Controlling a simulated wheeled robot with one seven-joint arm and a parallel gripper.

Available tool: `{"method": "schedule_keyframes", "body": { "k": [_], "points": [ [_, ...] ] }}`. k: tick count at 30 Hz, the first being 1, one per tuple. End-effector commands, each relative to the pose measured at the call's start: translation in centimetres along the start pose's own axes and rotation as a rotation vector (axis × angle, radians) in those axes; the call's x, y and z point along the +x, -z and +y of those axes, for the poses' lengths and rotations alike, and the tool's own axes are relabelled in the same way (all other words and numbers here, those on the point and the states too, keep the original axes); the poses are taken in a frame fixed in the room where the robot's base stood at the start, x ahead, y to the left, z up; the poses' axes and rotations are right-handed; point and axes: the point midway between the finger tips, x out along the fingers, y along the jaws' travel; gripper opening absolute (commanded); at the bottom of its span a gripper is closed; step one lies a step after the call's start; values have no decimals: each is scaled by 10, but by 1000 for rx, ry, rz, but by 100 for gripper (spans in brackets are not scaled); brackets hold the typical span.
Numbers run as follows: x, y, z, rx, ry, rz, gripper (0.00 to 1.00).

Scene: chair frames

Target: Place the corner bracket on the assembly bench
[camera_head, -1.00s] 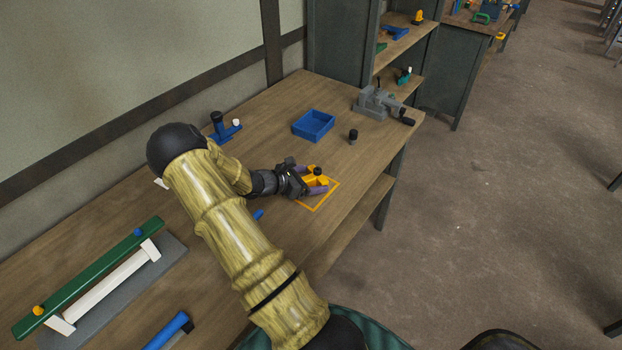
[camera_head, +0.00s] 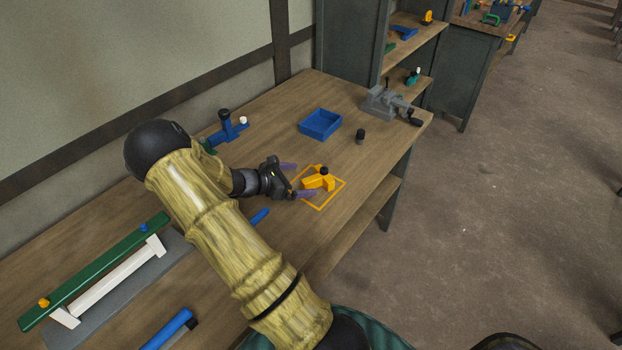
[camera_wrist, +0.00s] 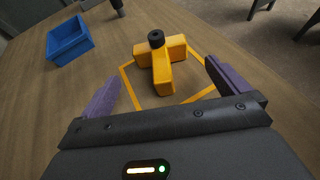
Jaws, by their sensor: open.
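The corner bracket (camera_head: 317,183) is orange with a black knob on top. It rests on the assembly bench (camera_head: 270,130) inside an orange square outline (camera_head: 336,195). In the wrist view the bracket (camera_wrist: 161,66) sits ahead of my gripper and apart from both fingers. My gripper (camera_head: 294,180) is open and empty, just left of the bracket, with its purple fingers spread. The wrist view shows the two fingers of my gripper (camera_wrist: 165,88) wide apart, with the bracket beyond the gap between them.
A blue tray (camera_head: 320,125), a small dark peg (camera_head: 360,136) and a grey vise (camera_head: 388,103) stand farther back. A blue part (camera_head: 226,130) stands near the wall. A green-and-white frame (camera_head: 100,270) lies at left. Bench right of the outline is clear.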

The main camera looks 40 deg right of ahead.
Motion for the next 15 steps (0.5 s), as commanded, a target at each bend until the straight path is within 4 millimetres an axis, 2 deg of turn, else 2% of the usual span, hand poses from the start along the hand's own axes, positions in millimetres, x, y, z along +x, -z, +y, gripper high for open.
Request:
{"method": "schedule_keyframes", "body": {
  "k": [1,6,10,15],
  "points": [
    [-12,0,1,0,-3,0,100],
    [-38,1,0,-1,-2,1,100],
    [-48,0,0,0,0,0,100],
    [-49,0,0,-1,1,0,100]
  ]
}}
